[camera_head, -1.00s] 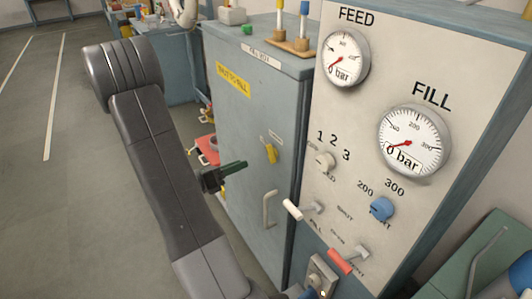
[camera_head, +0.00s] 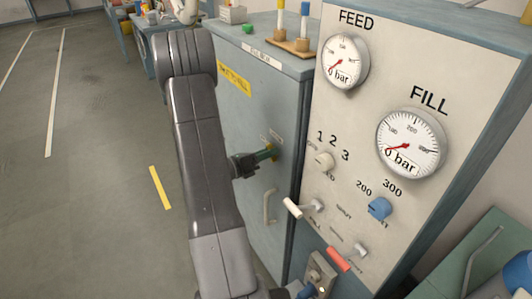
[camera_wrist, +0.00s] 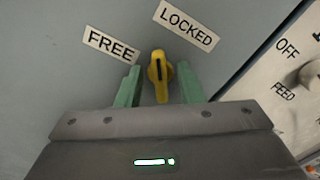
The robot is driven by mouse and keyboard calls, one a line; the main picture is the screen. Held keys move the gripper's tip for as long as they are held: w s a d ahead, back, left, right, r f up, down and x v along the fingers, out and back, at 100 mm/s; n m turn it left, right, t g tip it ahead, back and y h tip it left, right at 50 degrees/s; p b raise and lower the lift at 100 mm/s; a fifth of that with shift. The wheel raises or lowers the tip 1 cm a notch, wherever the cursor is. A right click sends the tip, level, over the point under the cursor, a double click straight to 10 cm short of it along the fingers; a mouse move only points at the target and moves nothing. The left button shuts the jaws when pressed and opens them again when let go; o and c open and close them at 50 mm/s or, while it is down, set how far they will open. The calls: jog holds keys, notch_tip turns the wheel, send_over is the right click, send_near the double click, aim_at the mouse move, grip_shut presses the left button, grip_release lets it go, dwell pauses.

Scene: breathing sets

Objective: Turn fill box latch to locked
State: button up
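The fill box (camera_head: 288,100) is a grey-blue cabinet left of the gauge panel. Its yellow latch (camera_wrist: 158,76) is on the door, between the FREE label (camera_wrist: 111,46) and the LOCKED label (camera_wrist: 187,26) in the wrist view. The latch's handle hangs down between the fingers. My gripper (camera_wrist: 158,84) is open, with one green finger on each side of the latch and a gap visible on both sides. In the head view my gripper (camera_head: 266,153) is at the door and mostly covers the latch.
A door handle (camera_head: 268,206) sits below the latch. The gauge panel (camera_head: 350,105) at the right has projecting valve levers, a white one (camera_head: 292,208) and a red one (camera_head: 338,259). Small items stand on the box's top. Open floor lies to the left.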

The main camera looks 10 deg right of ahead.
grip_shut()
jog(key=shift+f, duration=0.1)
jog(key=m+b, duration=0.6)
jog(key=b, duration=0.2)
jog(key=shift+s+b, duration=0.1)
jog(key=shift+b, duration=0.25)
dwell(0.4)
